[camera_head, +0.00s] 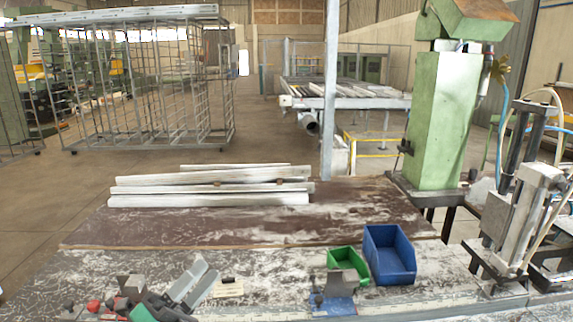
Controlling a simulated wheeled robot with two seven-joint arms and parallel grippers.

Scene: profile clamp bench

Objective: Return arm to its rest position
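My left gripper (194,281) seems to be the pair of pale grey bars with a dark base at the bottom left, low over the front of the bench. It lies among grey, red and green parts, so its outline is hard to separate. I cannot tell whether its fingers are apart, and I see nothing clearly held in it. I cannot make out my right gripper anywhere in the view. The worn bench (260,265) fills the lower part of the picture.
A blue bin (390,257) and a green bin (346,262) stand right of centre, behind a grey block (344,282). Red-tipped parts (94,305) lie at the front left. Long pale profiles (210,200) lie at the back. A green machine column (440,120) stands right.

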